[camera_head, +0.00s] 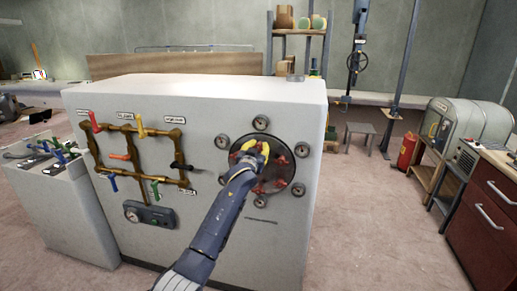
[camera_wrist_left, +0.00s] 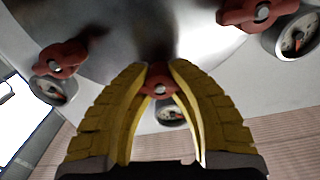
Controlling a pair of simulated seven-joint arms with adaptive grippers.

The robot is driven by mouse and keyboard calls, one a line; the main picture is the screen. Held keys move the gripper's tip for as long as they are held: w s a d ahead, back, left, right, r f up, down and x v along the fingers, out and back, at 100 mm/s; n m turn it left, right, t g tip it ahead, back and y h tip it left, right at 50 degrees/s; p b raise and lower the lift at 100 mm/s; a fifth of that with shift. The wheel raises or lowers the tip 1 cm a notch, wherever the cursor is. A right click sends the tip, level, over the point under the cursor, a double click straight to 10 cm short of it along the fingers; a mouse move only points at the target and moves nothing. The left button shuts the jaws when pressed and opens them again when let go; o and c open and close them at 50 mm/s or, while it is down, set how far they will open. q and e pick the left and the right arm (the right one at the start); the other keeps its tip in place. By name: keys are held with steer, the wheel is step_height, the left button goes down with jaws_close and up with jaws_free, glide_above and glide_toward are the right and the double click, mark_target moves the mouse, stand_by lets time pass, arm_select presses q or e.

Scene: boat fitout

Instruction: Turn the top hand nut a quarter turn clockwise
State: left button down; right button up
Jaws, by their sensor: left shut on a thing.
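A dark round plate (camera_head: 285,170) with several red hand nuts is set in the front of the white cabinet. My left gripper (camera_head: 256,148) is at the plate's upper edge, its yellow fingers closed around the top hand nut. In the left wrist view the fingers (camera_wrist_left: 157,75) press on both sides of this red top hand nut (camera_wrist_left: 161,86), whose grey centre shows between them. Two other red nuts show there, one at left (camera_wrist_left: 62,58) and one at upper right (camera_wrist_left: 256,13). My forearm hides part of the plate in the head view.
Gauges ring the plate, such as the top gauge (camera_head: 261,122). Left of it on the cabinet (camera_head: 200,95) are brass pipes (camera_head: 128,128) with coloured valve handles and a small gauge panel (camera_head: 149,214). Open floor (camera_head: 365,240) lies to the right.

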arm_select(q)
steer(key=m, duration=0.4)
steer(key=shift+m, duration=0.3)
steer(key=m, duration=0.3)
steer(key=shift+m, duration=0.3)
steer(key=m, duration=0.4)
steer(key=shift+m, duration=2)
steer(key=c, duration=0.5)
jaws_free()
steer(key=shift+v, duration=6)
